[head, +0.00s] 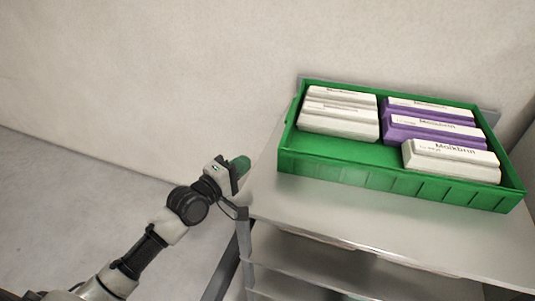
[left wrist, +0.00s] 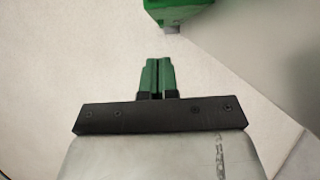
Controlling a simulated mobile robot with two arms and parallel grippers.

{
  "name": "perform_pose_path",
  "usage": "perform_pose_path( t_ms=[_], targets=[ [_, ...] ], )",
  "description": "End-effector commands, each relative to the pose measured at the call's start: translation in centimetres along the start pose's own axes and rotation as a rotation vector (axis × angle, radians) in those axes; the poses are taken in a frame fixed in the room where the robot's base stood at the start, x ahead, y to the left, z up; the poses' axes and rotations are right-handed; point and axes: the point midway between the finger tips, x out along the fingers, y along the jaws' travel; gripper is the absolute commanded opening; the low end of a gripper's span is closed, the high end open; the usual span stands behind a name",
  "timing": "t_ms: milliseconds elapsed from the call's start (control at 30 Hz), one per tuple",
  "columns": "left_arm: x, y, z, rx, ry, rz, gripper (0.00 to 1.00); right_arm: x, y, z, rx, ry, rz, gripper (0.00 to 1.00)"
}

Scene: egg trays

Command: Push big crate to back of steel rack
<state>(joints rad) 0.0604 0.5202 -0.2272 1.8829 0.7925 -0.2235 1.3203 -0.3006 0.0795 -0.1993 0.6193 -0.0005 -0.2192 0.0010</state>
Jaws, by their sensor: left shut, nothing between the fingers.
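The big green crate (head: 345,168) sits on the top shelf of the steel rack (head: 330,218). It holds several white and purple egg boxes, and a bare green patch of its floor shows at the front left. Its back side lies close to the rack's low rear edge. My left gripper (head: 241,164) is at the rack's left edge, apart from the crate and to its left. Its green fingers are together and empty in the left wrist view (left wrist: 157,76). A corner of the crate (left wrist: 182,12) shows there, ahead of the fingers. My right gripper is not in view.
The front strip of the top shelf is bare. Lower shelves (head: 320,262) show beneath it. A pale wall (head: 150,70) stands behind the rack, and the floor (head: 60,200) to the left is clear.

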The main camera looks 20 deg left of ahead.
Motion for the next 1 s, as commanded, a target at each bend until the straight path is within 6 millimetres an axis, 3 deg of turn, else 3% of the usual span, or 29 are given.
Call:
perform_pose_path(
  t_ms=[100, 300, 1000],
  targets=[
    [2.7, 0.2, 0.0, 0.000, 0.000, 0.002, 0.00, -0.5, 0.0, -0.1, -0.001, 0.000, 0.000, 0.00],
    [5.4, 0.3, 1.6, -0.002, 0.000, 0.001, 0.00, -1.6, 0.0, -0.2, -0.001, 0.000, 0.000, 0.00],
    [7.3, 0.1, 3.5, -0.002, 0.001, 0.000, 0.00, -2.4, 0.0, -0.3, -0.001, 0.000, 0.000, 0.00]
  ],
)
